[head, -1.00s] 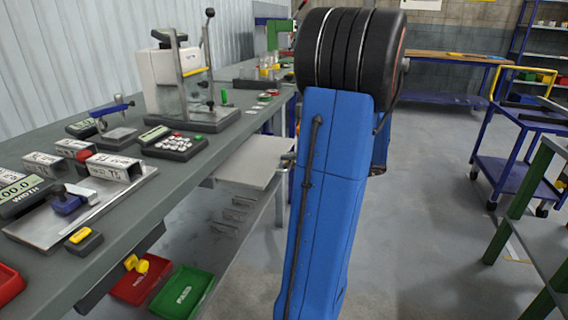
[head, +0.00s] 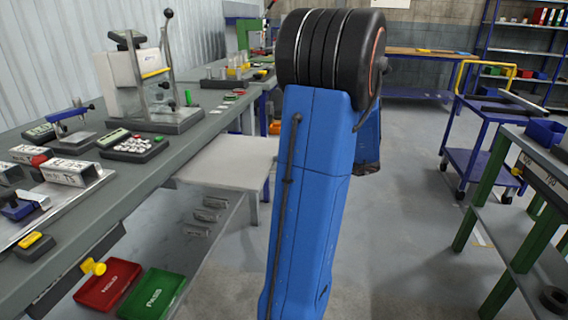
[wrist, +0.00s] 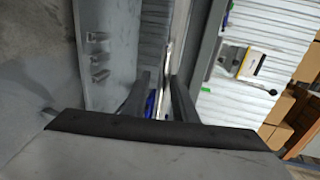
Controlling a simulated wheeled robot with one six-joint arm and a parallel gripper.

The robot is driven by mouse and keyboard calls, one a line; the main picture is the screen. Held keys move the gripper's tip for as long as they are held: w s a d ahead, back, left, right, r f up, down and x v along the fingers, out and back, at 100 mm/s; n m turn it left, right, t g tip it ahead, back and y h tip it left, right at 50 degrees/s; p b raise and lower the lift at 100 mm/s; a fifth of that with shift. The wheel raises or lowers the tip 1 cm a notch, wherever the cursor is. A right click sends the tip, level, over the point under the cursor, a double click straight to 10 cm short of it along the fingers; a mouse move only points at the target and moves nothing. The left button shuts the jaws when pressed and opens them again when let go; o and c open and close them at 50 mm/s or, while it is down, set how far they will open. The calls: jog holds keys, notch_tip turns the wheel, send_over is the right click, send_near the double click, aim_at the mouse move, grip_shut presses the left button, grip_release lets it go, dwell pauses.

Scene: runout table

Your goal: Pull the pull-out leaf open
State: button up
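The pull-out leaf (head: 225,161) is a pale grey flat panel standing out from the bench side, below the bench top. Its outer end lies close to my blue arm in the head view. My gripper is hidden behind my arm there. In the wrist view my gripper (wrist: 158,80) shows two dark fingers apart, with a pale narrow bar (wrist: 168,42) running through the gap between them. I see no finger closed on it. Whether that bar belongs to the leaf, I cannot tell.
The grey bench (head: 130,185) on the left carries gauges and a test stand. A red bin (head: 108,284) and a green bin (head: 155,294) sit below it. A blue trolley (head: 480,160) and a green-legged table (head: 515,190) stand right. The floor between is clear.

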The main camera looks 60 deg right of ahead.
jog(key=shift+o, duration=0.3)
jog(key=v, duration=1.7)
jog(key=shift+s+d, duration=0.1)
jog(key=shift+d, duration=0.05)
